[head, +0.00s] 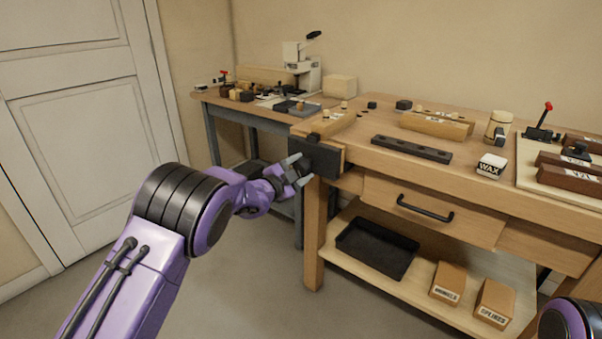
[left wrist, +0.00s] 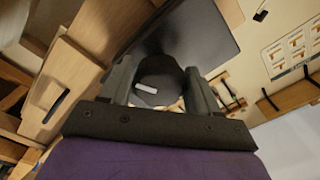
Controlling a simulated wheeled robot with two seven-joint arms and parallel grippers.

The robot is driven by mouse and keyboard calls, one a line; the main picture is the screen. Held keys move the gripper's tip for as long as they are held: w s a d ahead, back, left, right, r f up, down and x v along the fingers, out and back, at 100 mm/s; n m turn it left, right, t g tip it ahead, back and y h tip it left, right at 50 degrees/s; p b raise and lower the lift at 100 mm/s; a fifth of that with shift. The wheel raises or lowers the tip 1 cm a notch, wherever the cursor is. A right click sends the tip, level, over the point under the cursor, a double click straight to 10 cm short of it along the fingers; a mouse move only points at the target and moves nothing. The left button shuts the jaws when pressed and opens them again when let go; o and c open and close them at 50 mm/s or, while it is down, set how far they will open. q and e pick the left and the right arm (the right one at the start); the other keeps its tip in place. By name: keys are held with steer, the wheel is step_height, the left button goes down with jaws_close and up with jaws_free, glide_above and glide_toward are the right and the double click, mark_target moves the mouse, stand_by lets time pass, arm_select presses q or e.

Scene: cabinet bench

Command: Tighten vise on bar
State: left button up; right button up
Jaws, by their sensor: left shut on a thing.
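The vise (head: 322,160) is on the left end of the wooden bench, with a dark front plate. My left gripper (head: 300,168) is in front of this plate. In the left wrist view, my left gripper (left wrist: 158,88) has its two grey fingers on either side of a round dark knob (left wrist: 158,72) with a white mark, and it is shut on it. My right gripper is out of view.
A black holed strip (head: 411,149), a wax box (head: 490,165) and wooden blocks (head: 437,124) sit on the bench. A drawer handle (head: 425,209) sticks out below. A black tray (head: 377,248) is on the lower shelf. The floor at left is clear.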

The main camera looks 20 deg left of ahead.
arm_select(q)
steer(key=shift+s+f, duration=0.15)
steer(key=shift+f, duration=0.35)
steer(key=o, duration=1)
steer(key=shift+s+a+r, duration=0.1)
steer(key=shift+c, duration=0.2)
steer(key=shift+s+a+r, duration=0.1)
steer(key=shift+r, duration=0.15)
steer(key=v, duration=1)
steer(key=shift+s, duration=0.25)
steer(key=shift+c, duration=0.3)
